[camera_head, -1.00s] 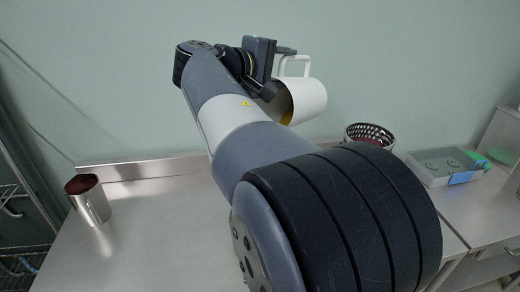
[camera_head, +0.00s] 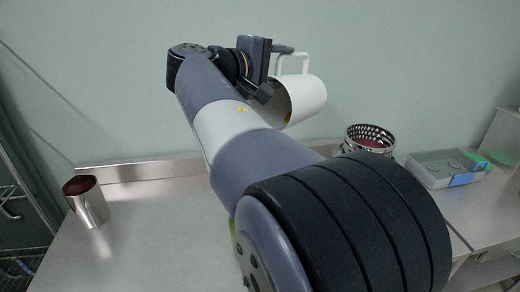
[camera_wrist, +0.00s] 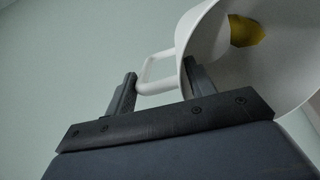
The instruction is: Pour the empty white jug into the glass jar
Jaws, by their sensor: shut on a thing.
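The white jug (camera_head: 309,98) is high up in the head view, tipped on its side with its mouth toward the left and its handle on top. It also fills the upper right of the wrist view (camera_wrist: 270,75), where something yellow shows inside it. My gripper (camera_wrist: 159,78) is shut on the jug's handle; in the head view the gripper (camera_head: 272,82) is partly hidden. I cannot make out the glass jar; my arm covers much of the counter.
A steel cup with dark red inside (camera_head: 88,200) stands on the counter (camera_head: 150,235) at left. A perforated steel basket (camera_head: 368,136) stands behind my arm at right. A grey box with a blue patch (camera_head: 440,168) lies farther right. The left counter is mostly clear.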

